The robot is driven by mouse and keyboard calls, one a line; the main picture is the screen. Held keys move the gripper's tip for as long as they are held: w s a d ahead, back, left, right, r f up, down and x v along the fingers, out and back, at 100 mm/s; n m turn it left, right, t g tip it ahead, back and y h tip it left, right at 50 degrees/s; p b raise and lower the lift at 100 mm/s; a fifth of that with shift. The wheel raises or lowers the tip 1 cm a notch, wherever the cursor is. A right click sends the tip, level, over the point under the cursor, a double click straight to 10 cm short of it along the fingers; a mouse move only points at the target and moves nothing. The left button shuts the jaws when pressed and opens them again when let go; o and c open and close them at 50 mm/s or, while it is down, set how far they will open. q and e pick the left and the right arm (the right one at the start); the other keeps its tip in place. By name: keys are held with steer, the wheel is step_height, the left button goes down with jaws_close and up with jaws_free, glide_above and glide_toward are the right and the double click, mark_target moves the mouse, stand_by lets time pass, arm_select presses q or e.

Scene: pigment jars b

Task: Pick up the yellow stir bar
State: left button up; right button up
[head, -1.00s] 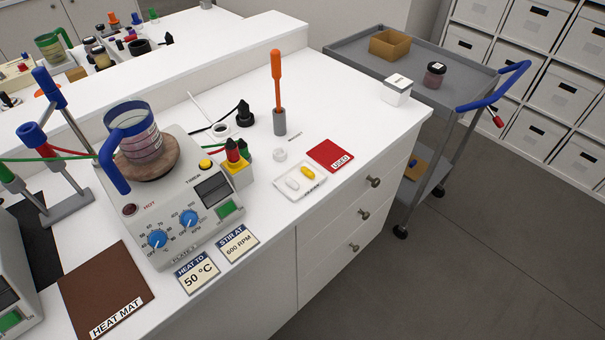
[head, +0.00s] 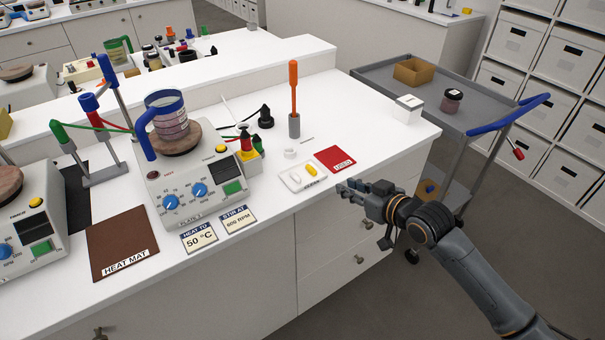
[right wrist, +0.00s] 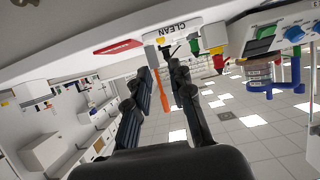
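The yellow stir bar (head: 311,171) lies in a small white tray (head: 302,188) marked CLEAN, on the white bench near its front edge. A white stir bar (head: 295,177) lies beside it on the left. My right gripper (head: 343,188) is in front of the bench edge, to the right of the tray and apart from it. In the right wrist view its two fingers (right wrist: 163,70) stand apart with nothing held between them. The tray's CLEAN label (right wrist: 175,29) shows beyond the fingertips there. My left gripper is not in view.
A red USED mat (head: 336,160) lies right of the tray. Behind stands an upright orange-handled tool (head: 293,90) in a grey holder. The hot plate (head: 190,185) with a blue-handled jug (head: 168,121) is at left. A grey cart (head: 375,78) stands beyond the bench.

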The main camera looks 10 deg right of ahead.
glide_toward(315, 172)
steer(key=w, duration=0.2)
steer(key=x, duration=0.2)
steer(key=p+x, duration=0.1)
steer(key=x, duration=0.3)
steer(key=shift+a+f+p, duration=0.4)
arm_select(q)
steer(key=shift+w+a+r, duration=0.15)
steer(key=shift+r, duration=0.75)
arm_select(e)
steer(key=c, duration=0.3)
